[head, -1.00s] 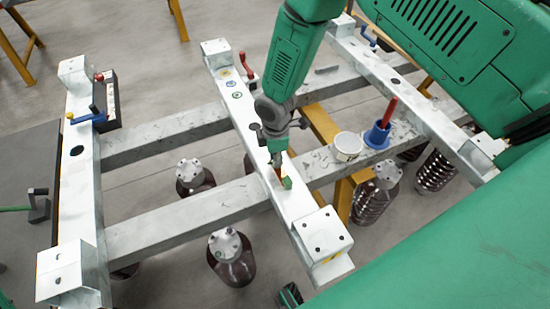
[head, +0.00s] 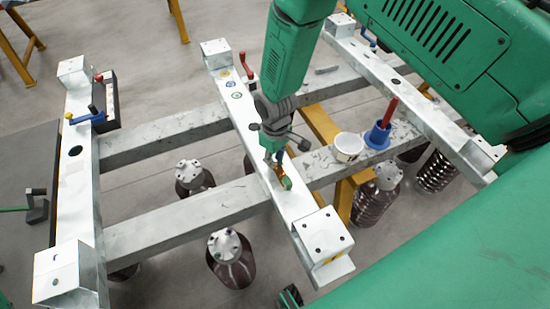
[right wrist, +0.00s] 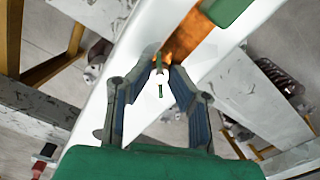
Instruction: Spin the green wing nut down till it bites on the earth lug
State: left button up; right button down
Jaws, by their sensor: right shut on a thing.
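The green wing nut (right wrist: 160,91) shows in the right wrist view as small green pieces beside a pale stud, between my fingers. My right gripper (right wrist: 160,70) is closed on it, one finger on each side. The copper-orange earth lug (right wrist: 190,42) lies on the white beam just beyond the fingertips. In the head view my right gripper (head: 277,162) points down at the middle beam, largely hiding the nut, with the lug (head: 281,172) beside it. Whether the nut touches the lug is unclear. My left gripper is not seen.
A green block (head: 287,183) sits at the lug's end. A white tub (head: 347,147) and a blue cup (head: 378,136) with a red handle stand on the grey crossbar to the right. Bottle-like insulators (head: 230,258) stand below. The middle beam (head: 310,215) is clear toward its near end.

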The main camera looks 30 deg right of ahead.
jog(key=m, duration=0.6)
jog(key=shift+w+r+m, duration=0.15)
jog(key=shift+w+m, duration=0.15)
jog(key=m, duration=1.2)
jog(key=shift+w+m, duration=0.1)
jog(key=shift+m, duration=0.2)
jog(key=m, duration=1.2)
jog(key=shift+m+p, duration=0.4)
jog(key=m, duration=0.9)
jog(key=shift+m, duration=0.4)
jog(key=m, duration=0.3)
jog(key=shift+m+p, duration=0.35)
jog(key=shift+m, duration=0.05)
